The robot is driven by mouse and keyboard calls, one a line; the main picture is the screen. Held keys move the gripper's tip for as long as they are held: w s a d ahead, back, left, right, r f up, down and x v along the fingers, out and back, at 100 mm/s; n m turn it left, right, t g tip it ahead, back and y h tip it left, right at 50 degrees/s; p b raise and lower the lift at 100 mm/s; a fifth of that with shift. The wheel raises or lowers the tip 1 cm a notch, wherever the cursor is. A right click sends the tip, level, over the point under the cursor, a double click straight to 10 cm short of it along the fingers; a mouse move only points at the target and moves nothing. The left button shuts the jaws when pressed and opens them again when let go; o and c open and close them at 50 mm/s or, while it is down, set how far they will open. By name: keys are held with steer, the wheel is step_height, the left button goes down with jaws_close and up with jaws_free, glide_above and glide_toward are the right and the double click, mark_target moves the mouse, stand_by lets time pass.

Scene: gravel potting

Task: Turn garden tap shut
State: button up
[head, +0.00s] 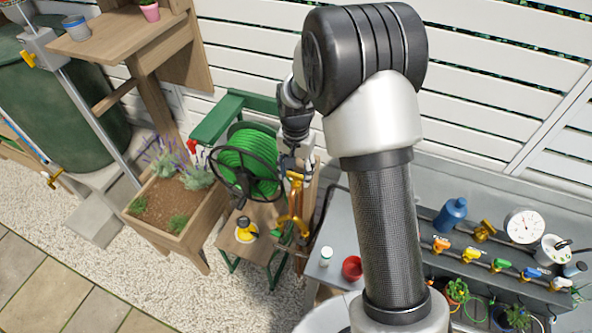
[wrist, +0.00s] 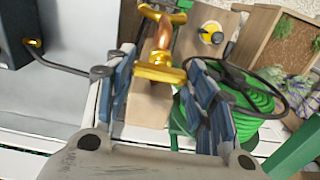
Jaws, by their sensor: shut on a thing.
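The garden tap's brass handle (wrist: 160,72) lies between the two fingers of my gripper (wrist: 161,64) in the wrist view, with the fingers shut on its ends. The handle sits across the line of a copper pipe (wrist: 163,38), which runs to more brass fittings at the top edge. A wooden post or board stands behind the pipe. In the head view, my gripper (head: 296,164) is at the top of the brass tap (head: 295,180), beside the hose reel. The fingers are small there and partly hide the handle.
The green hose reel (head: 246,163) stands close left of the tap. A yellow-topped bottle (head: 245,230) is on a small wooden stand below. A planter (head: 172,210) stands left.

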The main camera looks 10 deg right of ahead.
mark_target(296, 174)
stand_by(0.3)
steer(key=o, duration=1.1)
steer(key=shift+c, duration=0.2)
steer(key=shift+r, duration=0.1)
step_height(296, 174, up, 12)
steer(key=s+r+n+t+b, duration=0.1)
steer(key=s+r+n+b, duration=0.1)
steer(key=s+r, duration=0.45)
steer(key=s+f+n+t+b, duration=0.1)
steer(key=s+n+t+b, duration=0.2)
steer(key=s, duration=1.8)
steer(key=shift+s+d+f+n+t+b, duration=0.25)
steer(key=shift+n+b, duration=0.5)
steer(key=shift+n, duration=0.45)
